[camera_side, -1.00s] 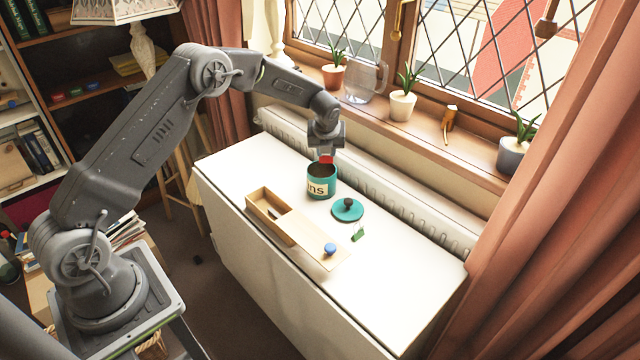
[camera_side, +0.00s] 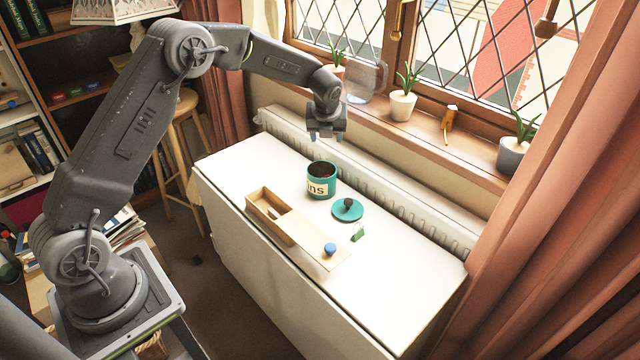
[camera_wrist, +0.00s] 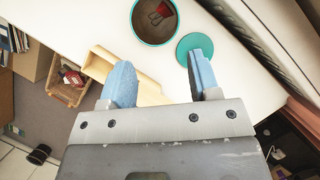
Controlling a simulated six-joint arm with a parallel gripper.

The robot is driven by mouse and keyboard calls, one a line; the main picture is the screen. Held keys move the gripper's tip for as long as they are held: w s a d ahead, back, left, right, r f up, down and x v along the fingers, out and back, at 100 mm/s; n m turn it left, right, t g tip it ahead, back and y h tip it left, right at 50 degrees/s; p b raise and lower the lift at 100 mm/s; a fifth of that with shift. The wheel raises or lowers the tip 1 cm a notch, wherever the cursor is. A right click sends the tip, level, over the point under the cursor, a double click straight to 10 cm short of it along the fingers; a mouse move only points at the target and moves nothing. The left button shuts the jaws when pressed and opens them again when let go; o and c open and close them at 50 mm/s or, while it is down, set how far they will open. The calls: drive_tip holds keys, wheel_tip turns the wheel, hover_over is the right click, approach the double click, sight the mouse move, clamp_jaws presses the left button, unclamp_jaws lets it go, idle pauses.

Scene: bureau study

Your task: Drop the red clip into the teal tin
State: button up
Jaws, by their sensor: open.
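The teal tin (camera_side: 321,187) stands upright and open on the white table, with a pale label on its side. It also shows in the wrist view (camera_wrist: 134,27), where the red clip (camera_wrist: 160,12) lies inside it on the bottom. The clip cannot be made out in the side view. My gripper (camera_side: 326,136) is above the tin, clear of its rim. In the wrist view my gripper (camera_wrist: 160,70) has its two blue fingers wide apart with nothing between them. The round teal lid (camera_side: 348,210) with a dark knob lies beside the tin.
A wooden box (camera_side: 271,212) with its lid slid partly off stands left of the tin. A blue knob (camera_side: 330,249) sits on that lid. A green clip (camera_side: 358,233) lies near the teal lid. The radiator and windowsill run behind. The table's right part is clear.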

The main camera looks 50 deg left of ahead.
drive_tip(key=s+d+r+n+t+h, duration=0.1)
drive_tip(key=s+d+r+n, duration=0.3)
drive_tip(key=s+r+n, duration=0.45)
drive_tip(key=s+d+r+n, duration=0.4)
drive_tip(key=s+r+n, duration=0.1)
drive_tip(key=s+r, duration=0.6)
drive_tip(key=s+d+f+n+h, duration=0.1)
drive_tip(key=s+d+n, duration=0.1)
drive_tip(key=s+n, duration=0.4)
drive_tip(key=s+d+f+n+t+h, duration=0.1)
drive_tip(key=s+d+n, duration=0.1)
drive_tip(key=s+n, duration=0.5)
drive_tip(key=s, duration=0.5)
drive_tip(key=shift+s+d, duration=0.15)
drive_tip(key=shift+d, duration=0.2)
drive_tip(key=shift+n, duration=0.25)
drive_tip(key=shift+c, duration=0.2)
